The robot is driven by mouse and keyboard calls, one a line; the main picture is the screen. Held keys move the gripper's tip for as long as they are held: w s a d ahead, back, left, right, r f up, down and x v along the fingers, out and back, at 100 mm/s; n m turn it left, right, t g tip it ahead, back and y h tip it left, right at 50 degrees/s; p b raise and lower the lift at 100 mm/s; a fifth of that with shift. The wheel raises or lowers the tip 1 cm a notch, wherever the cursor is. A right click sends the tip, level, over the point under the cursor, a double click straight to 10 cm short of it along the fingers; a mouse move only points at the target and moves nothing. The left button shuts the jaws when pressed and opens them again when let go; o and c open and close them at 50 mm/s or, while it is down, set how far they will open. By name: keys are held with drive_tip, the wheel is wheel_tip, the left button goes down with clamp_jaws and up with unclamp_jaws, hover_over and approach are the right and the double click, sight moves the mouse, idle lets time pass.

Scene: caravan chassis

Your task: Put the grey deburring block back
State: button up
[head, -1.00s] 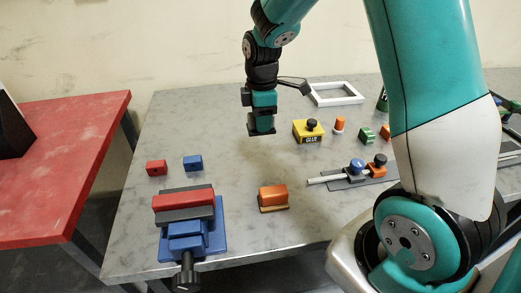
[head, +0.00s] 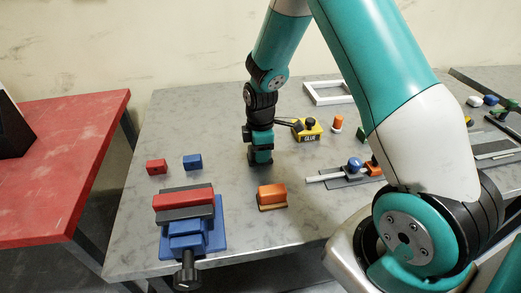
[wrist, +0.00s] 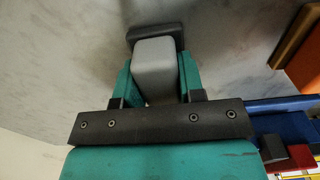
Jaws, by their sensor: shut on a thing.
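The grey deburring block (wrist: 157,68) shows in the wrist view between the two teal fingers of my gripper (head: 261,157). My gripper is shut on it. A wider dark grey piece (wrist: 150,34) shows at the block's far end, against the grey tabletop. In the head view my gripper points down, low over the table, behind the orange block and left of the yellow glue box. I cannot make out the grey block there, and cannot tell whether it touches the table.
An orange block (head: 272,196) stands in front of my gripper. A blue vise (head: 193,241) with red and grey jaws is front left. Small red (head: 156,167) and blue (head: 192,162) blocks lie left. The glue box (head: 308,132) and a clamp (head: 345,174) are right.

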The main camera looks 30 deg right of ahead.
drive_tip(key=o, duration=0.9)
drive_tip(key=shift+f, duration=0.15)
wheel_tip(320, 180, up, 12)
drive_tip(key=shift+f+b, duration=0.15)
drive_tip(key=shift+b, duration=0.5)
drive_tip(key=s+a+r+m+y, duration=0.1)
drive_tip(key=s+a+r+m, duration=0.1)
drive_tip(key=s+a, duration=0.4)
drive_tip(key=s+a+r+m+y, duration=0.1)
drive_tip(key=s+a+r, duration=0.4)
drive_tip(key=s, duration=0.5)
drive_tip(key=s+a+r+m+y, duration=0.2)
drive_tip(key=s+a+r+m, duration=0.1)
drive_tip(key=s+a, duration=0.3)
drive_tip(key=shift+s+a+r, duration=0.15)
drive_tip(key=shift+s+r, duration=0.05)
drive_tip(key=shift+s, duration=0.25)
drive_tip(key=shift+s+a+r, duration=0.15)
drive_tip(key=shift+s, duration=0.3)
